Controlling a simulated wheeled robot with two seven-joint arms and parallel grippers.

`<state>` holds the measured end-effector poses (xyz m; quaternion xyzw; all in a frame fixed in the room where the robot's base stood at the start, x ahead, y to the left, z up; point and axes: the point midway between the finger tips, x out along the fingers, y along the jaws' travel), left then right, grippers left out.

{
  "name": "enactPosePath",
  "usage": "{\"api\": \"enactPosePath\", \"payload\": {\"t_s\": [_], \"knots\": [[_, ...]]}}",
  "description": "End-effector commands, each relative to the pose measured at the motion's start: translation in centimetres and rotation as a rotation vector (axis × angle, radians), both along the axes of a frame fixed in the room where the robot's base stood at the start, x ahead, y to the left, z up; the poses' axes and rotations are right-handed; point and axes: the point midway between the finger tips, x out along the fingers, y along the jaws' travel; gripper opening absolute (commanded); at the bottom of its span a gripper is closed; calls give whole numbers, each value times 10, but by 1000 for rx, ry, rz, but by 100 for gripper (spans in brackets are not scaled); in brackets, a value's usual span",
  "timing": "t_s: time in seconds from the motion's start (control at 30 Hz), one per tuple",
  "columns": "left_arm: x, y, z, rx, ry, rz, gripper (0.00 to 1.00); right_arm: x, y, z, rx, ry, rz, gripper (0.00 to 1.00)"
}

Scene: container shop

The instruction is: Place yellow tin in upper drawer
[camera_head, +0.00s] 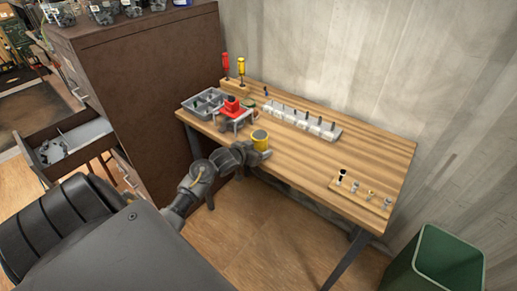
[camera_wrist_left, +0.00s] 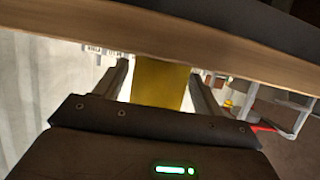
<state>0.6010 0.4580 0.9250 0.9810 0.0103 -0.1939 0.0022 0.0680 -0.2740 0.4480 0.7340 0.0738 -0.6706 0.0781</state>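The yellow tin (camera_head: 260,140) with a grey top stands upright at the near edge of the wooden workbench. My left gripper (camera_head: 247,148) reaches it from the left, low over the bench. In the left wrist view the tin (camera_wrist_left: 160,82) sits between the two fingers of my left gripper (camera_wrist_left: 160,70), with a thin gap at the left finger; firm contact is not visible. A drawer (camera_head: 72,140) of the brown cabinet (camera_head: 150,80) stands pulled out at the left, with some grey items inside. My right gripper is out of view.
A grey divided tray (camera_head: 205,102), a red-and-grey device (camera_head: 235,110), a screwdriver stand (camera_head: 236,88) and a long white rack (camera_head: 303,122) are on the bench (camera_head: 330,160). A small tool block (camera_head: 362,199) is at its right. A green bin (camera_head: 435,262) stands at lower right.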

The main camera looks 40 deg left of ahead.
Motion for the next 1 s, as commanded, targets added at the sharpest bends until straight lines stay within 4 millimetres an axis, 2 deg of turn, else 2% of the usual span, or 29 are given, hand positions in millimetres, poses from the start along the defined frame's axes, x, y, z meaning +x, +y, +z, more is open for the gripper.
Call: {"api": "enactPosePath", "payload": {"t_s": [0.37,0.43,0.57,0.8,1.0], "knots": [[0,0,4,0,-1,0,77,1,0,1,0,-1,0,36],[-5,0,5,1,-1,1,77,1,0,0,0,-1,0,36],[-25,0,12,2,1,-1,77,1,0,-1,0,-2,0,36],[-73,-1,32,4,1,-2,77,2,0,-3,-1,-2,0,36],[-101,-2,44,2,1,-1,77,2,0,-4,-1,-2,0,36]]}}
